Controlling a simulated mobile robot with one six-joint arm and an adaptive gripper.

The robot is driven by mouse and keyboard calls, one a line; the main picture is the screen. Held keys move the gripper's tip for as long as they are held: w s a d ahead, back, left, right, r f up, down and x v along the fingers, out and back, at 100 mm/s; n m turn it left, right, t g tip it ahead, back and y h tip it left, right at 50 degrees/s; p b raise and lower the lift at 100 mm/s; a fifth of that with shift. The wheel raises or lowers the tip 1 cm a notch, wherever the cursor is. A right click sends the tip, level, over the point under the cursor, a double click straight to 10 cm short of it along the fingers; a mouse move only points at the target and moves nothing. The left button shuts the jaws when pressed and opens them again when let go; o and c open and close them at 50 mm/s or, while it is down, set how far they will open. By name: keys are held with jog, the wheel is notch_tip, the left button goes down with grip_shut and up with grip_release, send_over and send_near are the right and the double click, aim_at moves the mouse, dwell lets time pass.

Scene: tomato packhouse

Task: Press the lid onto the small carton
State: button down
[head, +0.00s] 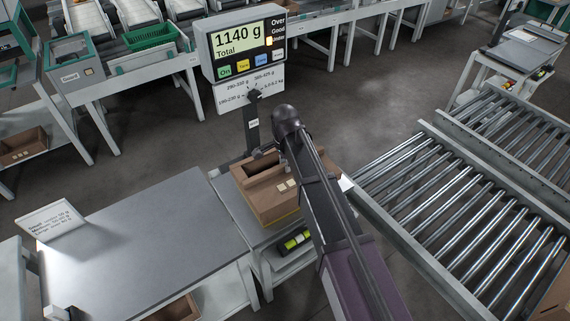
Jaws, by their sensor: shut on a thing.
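The small brown carton (274,208) stands on the scale at the end of the grey bench. Its brown lid (262,172) shows at the top, with a dark opening near the left. I cannot tell whether the lid sits flush all round. My arm reaches over the carton's right part and hides it. My gripper (264,156) is small and dark at the carton's far edge, partly hidden by my arm. It appears shut on the lid; the contact itself is not clear.
The scale display (243,45) reads 1140 g total, on a post behind the carton. A roller conveyor (455,215) lies to the right. The grey table (140,235) at left is mostly clear, with a sign (55,219). Packets (297,241) lie below the carton.

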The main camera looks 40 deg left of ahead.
jog(key=shift+f+b, duration=0.3)
jog(key=shift+f, duration=0.05)
dwell(0.4)
jog(key=shift+c, duration=2.3)
grip_release()
jog(key=c, duration=0.3)
jog(key=shift+r, duration=0.15)
jog(key=shift+r+p, duration=3.9)
jog(key=shift+p, duration=0.1)
jog(key=shift+d, duration=0.1)
